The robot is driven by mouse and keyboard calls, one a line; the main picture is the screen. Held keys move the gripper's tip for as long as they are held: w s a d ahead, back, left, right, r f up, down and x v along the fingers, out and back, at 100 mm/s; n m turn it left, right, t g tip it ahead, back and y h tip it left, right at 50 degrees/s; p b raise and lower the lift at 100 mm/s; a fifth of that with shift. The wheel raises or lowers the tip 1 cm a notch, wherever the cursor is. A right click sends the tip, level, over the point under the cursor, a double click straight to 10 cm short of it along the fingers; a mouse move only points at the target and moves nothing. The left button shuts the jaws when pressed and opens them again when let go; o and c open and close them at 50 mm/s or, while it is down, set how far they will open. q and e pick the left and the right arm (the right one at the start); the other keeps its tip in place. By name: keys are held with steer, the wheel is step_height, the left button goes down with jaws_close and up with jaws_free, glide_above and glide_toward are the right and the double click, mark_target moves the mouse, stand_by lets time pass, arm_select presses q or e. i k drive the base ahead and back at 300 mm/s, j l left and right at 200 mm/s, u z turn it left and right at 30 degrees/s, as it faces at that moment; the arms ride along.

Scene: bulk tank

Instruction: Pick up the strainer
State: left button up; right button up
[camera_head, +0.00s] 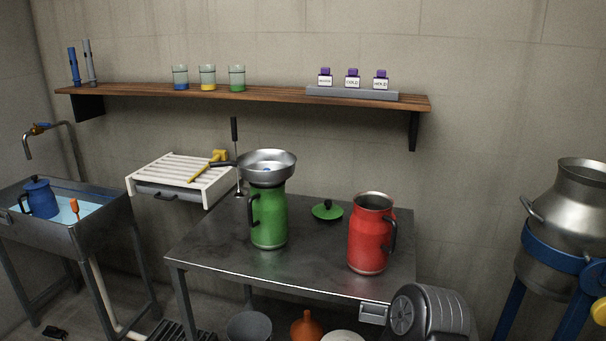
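The strainer (268,166) is a round, shallow metal bowl with a dark handle pointing left. It sits on the mouth of the green can (269,217), which stands upright on the metal table. The strainer's handle reaches over toward the white slatted rack. A small blue spot shows inside the bowl. Neither of my grippers shows in the head view.
A red can (369,235) and a green lid (327,209) are on the table (215,246). A slatted rack (172,175) with a yellow tool stands behind left, beside a water-filled sink (95,232). A shelf (250,95) runs above. A large metal vessel (575,210) is right.

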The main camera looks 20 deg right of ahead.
mark_target(251, 165)
steer(key=l+z, duration=0.15)
steer(key=l, duration=0.2)
steer(key=i+l+z, duration=0.1)
steer(key=l, duration=0.25)
steer(key=i+l+z, duration=0.15)
steer(key=l, duration=0.15)
steer(key=i+l+z, duration=0.1)
steer(key=l, duration=0.2)
